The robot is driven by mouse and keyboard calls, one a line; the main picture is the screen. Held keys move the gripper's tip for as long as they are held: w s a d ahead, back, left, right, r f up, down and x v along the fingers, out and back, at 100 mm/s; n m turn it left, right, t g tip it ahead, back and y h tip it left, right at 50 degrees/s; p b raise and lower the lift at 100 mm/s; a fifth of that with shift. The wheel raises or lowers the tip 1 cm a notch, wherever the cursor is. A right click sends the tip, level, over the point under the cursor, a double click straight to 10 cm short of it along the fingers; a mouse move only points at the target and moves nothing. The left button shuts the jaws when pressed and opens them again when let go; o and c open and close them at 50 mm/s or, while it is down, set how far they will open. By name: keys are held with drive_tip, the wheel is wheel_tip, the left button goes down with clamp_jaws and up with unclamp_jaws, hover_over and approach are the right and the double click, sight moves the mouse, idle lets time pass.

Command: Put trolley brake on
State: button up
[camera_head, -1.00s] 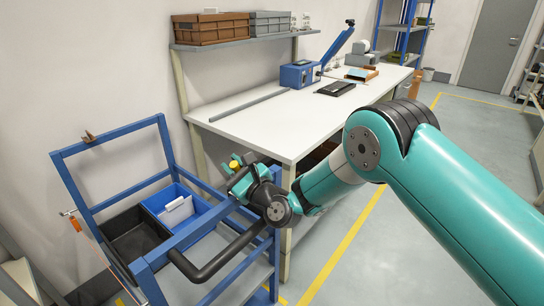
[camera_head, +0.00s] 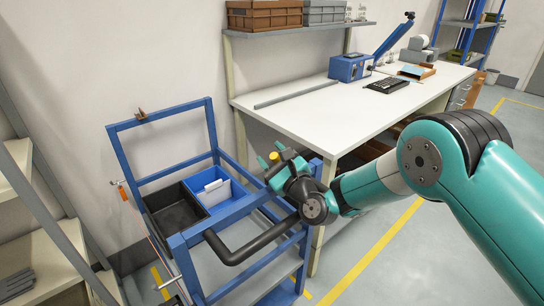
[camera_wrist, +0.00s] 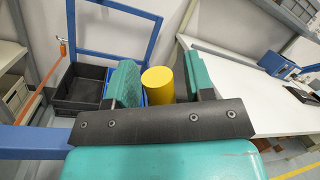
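The trolley (camera_head: 160,113) has a blue frame with a black curved handle (camera_head: 250,248) at its near side. My gripper (camera_head: 270,164) is above the trolley's right side, beside the bench corner. Its teal fingers stand apart in the wrist view (camera_wrist: 160,82). A yellow cylinder (camera_wrist: 158,87) shows between them, also in the head view (camera_head: 274,156); I cannot tell whether they touch it or what it belongs to. The wheels are hidden or out of view.
A black bin (camera_head: 165,219) and a blue bin (camera_head: 236,199) sit in the trolley. The white workbench (camera_head: 300,118) is close on the right. Grey-framed shelving (camera_head: 45,225) stands at the left. Open floor with yellow lines lies right of the bench.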

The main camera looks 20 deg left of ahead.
drive_tip(key=shift+d+f, duration=0.1)
drive_tip(key=shift+s+d+f+b, duration=0.3)
drive_tip(key=shift+d+b, duration=0.15)
drive_tip(key=shift+b, duration=0.05)
drive_tip(key=b+v, duration=1.6)
drive_tip(key=b, duration=0.4)
drive_tip(key=shift+r+b, duration=0.15)
drive_tip(key=shift+b, duration=0.25)
